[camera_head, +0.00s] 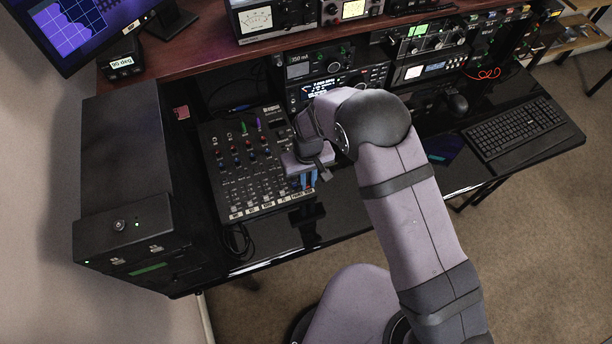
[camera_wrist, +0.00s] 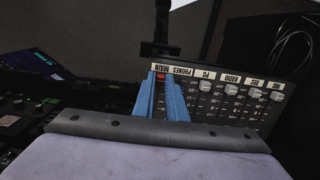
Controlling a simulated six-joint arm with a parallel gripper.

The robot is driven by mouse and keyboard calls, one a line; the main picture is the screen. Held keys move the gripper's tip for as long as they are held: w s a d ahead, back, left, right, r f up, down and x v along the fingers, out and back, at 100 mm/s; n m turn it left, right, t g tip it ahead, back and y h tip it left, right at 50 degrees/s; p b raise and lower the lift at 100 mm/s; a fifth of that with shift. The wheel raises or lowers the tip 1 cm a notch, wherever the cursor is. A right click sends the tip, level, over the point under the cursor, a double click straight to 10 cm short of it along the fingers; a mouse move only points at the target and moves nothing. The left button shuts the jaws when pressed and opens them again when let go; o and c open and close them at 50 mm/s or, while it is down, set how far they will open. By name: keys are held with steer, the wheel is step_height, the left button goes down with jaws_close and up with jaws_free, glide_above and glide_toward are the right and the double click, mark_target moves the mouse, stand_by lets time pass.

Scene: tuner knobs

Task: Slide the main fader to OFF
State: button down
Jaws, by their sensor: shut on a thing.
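The audio mixer (camera_head: 222,188) lies on the black desk, with a row of white labels along its front edge. In the wrist view its labelled edge (camera_wrist: 220,77) is at the top and appears upside down. The red main fader cap (camera_wrist: 160,76) sits close to the MAIN label, between the tips of my blue fingers. My gripper (camera_wrist: 161,79) is shut on this cap. The OFF mark cannot be read.
Several white fader caps (camera_wrist: 232,90) stand in the columns to the right in the wrist view, near their labels. A black cabinet (camera_head: 125,165) stands left of the mixer. Radio gear (camera_head: 335,70) is behind, and a keyboard (camera_head: 515,130) is at the right.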

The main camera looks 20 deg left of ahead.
mark_target(308, 186)
steer(key=shift+s+d+f, duration=0.1)
steer(key=shift+s+d, duration=0.05)
steer(key=c, duration=1.8)
jaws_free()
step_height(308, 186, up, 8)
steer(key=p, duration=0.5)
